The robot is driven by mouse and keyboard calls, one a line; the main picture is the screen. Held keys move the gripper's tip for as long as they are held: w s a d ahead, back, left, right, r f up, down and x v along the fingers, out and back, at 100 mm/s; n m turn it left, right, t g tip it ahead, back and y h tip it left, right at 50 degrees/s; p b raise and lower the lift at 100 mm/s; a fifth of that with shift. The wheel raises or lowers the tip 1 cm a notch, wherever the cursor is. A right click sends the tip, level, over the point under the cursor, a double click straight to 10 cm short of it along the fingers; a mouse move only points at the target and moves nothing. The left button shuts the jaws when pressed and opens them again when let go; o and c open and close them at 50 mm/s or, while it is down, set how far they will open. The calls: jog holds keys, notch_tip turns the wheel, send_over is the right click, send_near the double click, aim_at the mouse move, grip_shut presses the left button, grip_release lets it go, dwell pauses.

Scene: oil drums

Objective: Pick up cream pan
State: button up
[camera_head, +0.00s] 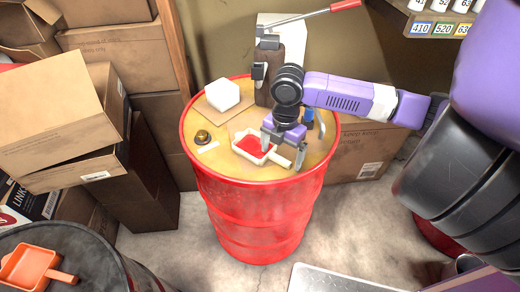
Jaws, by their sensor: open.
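A small cream pan (242,147) with a red inside sits on the yellow top of a red oil drum (262,215), near its front edge. Its short handle points to the lower right. My gripper (276,146) is open, pointing down over the pan's right side near the handle. It partly hides that side of the pan. I cannot tell whether the fingers touch it.
A white block (222,94) on a board, a small brass item (202,137) and a dark tool stand (292,50) share the drum top. Cardboard boxes (50,115) crowd the left. An orange pan (30,268) lies on a dark drum at lower left.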

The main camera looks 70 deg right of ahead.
jog(key=c, duration=2)
jog(key=shift+r, duration=0.2)
jog(key=shift+r+b, duration=0.55)
jog(key=shift+r, duration=9.15)
